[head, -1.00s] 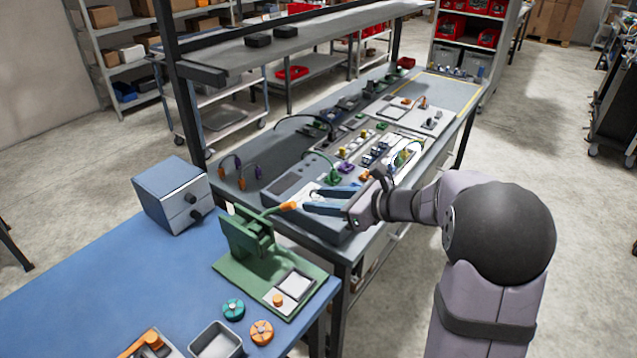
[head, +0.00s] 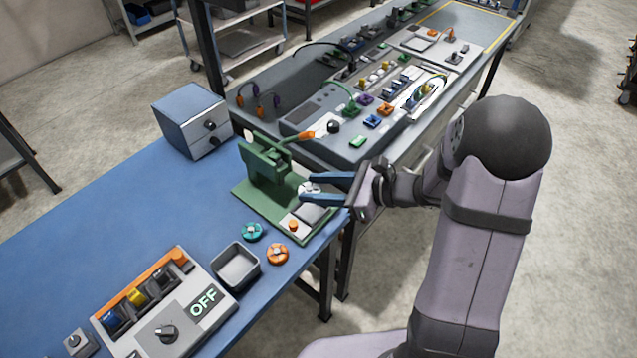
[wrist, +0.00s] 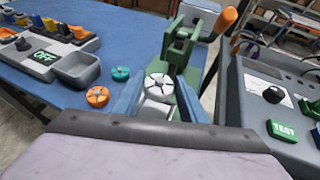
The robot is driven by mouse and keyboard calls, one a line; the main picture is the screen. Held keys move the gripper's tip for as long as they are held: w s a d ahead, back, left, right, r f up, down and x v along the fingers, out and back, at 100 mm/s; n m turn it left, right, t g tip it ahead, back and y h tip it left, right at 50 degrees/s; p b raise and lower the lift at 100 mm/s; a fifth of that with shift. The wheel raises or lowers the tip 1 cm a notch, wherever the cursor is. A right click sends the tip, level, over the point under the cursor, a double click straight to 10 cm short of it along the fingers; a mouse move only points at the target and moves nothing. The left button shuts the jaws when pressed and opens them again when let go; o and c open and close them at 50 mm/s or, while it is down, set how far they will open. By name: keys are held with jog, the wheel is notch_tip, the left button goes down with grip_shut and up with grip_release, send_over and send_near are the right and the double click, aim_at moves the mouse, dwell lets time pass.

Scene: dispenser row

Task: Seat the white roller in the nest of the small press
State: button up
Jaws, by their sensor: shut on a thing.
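The small green press (head: 268,165) stands near the right edge of the blue table; it also shows in the wrist view (wrist: 180,45). In the head view my gripper (head: 308,189) is shut on the roller over the press base, in front of the press body. A pale square plate (head: 314,211) lies on the base. I cannot make out the nest clearly, nor whether the roller touches the press.
A teal wheel (head: 252,231) and an orange wheel (head: 277,254) lie left of the press base. A grey bin (head: 257,270) and an OFF control panel (head: 150,325) are nearer. The press lever has an orange grip (head: 306,135). A grey box (head: 190,105) stands behind.

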aim_at(317, 214)
jog(key=shift+f+b, duration=2.25)
jog(key=shift+f, duration=0.45)
jog(key=shift+f+b, duration=0.35)
jog(key=shift+f, duration=0.1)
dwell(0.3)
jog(key=o, duration=1.4)
jog(key=shift+o, duration=0.2)
jog(key=shift+r+p, duration=3)
jog(key=shift+r, duration=0.5)
